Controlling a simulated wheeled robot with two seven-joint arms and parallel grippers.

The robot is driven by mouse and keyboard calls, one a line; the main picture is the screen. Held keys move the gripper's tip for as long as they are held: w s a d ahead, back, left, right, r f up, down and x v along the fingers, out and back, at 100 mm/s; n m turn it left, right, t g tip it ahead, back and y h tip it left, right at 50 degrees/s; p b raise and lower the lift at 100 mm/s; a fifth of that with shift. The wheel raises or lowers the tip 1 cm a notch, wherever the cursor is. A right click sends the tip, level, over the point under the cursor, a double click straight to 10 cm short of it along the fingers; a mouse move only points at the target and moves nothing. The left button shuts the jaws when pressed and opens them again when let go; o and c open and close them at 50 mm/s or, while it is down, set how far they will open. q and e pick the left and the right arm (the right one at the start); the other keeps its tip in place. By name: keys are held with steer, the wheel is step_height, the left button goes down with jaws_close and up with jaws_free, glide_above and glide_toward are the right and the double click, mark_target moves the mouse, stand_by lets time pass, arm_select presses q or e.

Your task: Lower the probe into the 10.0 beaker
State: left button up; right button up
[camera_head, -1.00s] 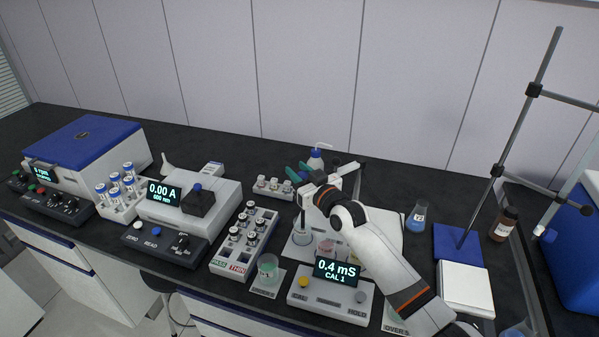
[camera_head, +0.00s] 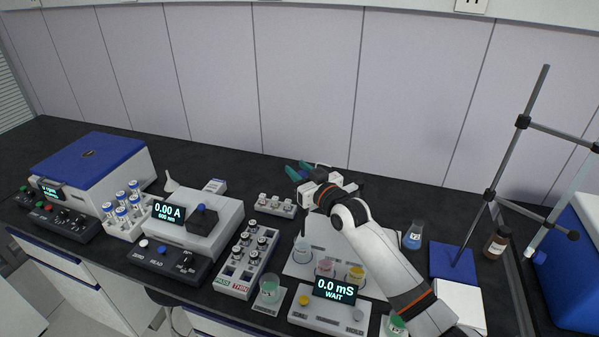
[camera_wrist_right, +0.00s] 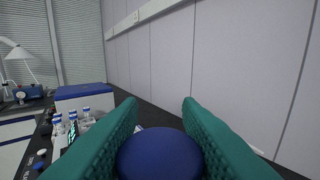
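My right gripper (camera_head: 303,171) is raised over the back of the white tray (camera_head: 298,270). In the right wrist view, its teal fingers (camera_wrist_right: 160,125) close around a round dark blue top (camera_wrist_right: 160,156), which I take to be the probe's; the rest of the probe is hidden. On the tray stand a clear beaker (camera_head: 302,252), a pink one (camera_head: 325,267) and a yellow one (camera_head: 356,274). Their labels are too small to read, so I cannot tell which is 10.0. The meter (camera_head: 335,290) in front reads 0.0 mS, WAIT. My left gripper is not in view.
A vial rack (camera_head: 247,262) is to the left, a small vial holder (camera_head: 276,205) behind. A flask (camera_head: 414,236) and a stand (camera_head: 488,194) are to the right.

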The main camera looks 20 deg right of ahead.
steer(key=o, duration=0.4)
steer(key=shift+r, duration=0.35)
steer(key=shift+s+f, duration=0.1)
steer(key=shift+s+d+f, duration=0.1)
steer(key=shift+s+f, duration=0.05)
steer(key=shift+s, duration=0.05)
steer(key=shift+b+v, duration=2)
steer(key=shift+v, duration=3.8)
